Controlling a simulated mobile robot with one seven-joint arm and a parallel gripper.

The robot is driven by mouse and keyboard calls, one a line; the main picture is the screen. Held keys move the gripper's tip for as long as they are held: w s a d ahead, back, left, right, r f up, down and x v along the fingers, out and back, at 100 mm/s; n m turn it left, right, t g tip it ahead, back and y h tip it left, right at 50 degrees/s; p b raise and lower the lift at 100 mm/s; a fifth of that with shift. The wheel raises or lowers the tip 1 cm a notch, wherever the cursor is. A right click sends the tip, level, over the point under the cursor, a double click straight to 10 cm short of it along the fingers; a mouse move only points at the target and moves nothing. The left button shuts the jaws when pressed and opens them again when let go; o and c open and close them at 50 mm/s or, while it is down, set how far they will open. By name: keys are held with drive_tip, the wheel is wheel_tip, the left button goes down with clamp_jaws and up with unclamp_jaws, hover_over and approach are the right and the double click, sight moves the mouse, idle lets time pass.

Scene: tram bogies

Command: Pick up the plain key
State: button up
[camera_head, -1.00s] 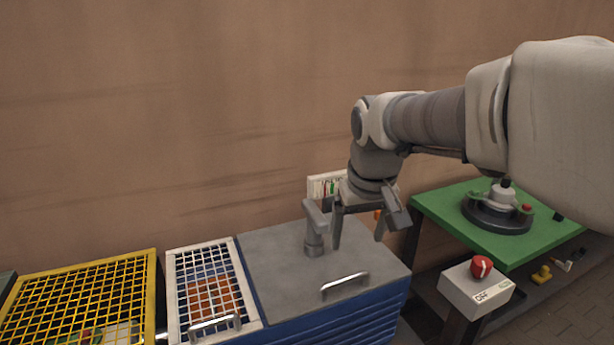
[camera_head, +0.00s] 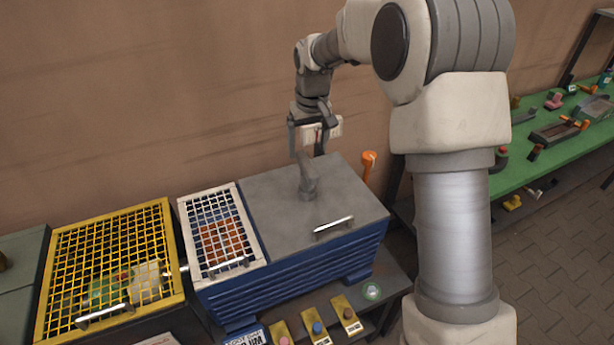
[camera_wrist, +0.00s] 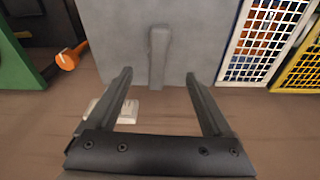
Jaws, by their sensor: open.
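A plain grey upright piece with a short crossbar, which looks like the plain key (camera_head: 307,182), stands on the grey top of the blue cabinet. I cannot be sure that it is the key. In the wrist view the grey piece (camera_wrist: 158,55) lies ahead, in line with the gap between my fingers. My gripper (camera_head: 306,150) is open and empty, close to the grey piece in the head view, on the wall side of it. Both fingers of my gripper (camera_wrist: 158,75) show in the wrist view. I see no contact.
The blue cabinet (camera_head: 300,262) has a handle (camera_head: 334,226) on its lid. A white grid cover (camera_head: 189,240) and a yellow grid cover (camera_head: 172,215) lie to the left. An orange object (camera_head: 368,163) stands behind the cabinet's right side. A green table (camera_head: 525,170) is at right.

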sight(307, 178)
drive_tip(key=f, duration=0.4)
drive_tip(key=w+f, duration=0.1)
drive_tip(key=f, duration=0.3)
drive_tip(key=w+f+p, duration=0.1)
drive_tip(key=f, duration=0.4)
drive_tip(key=shift+a, duration=0.15)
clamp_jaws()
drive_tip(key=shift+r, duration=0.1)
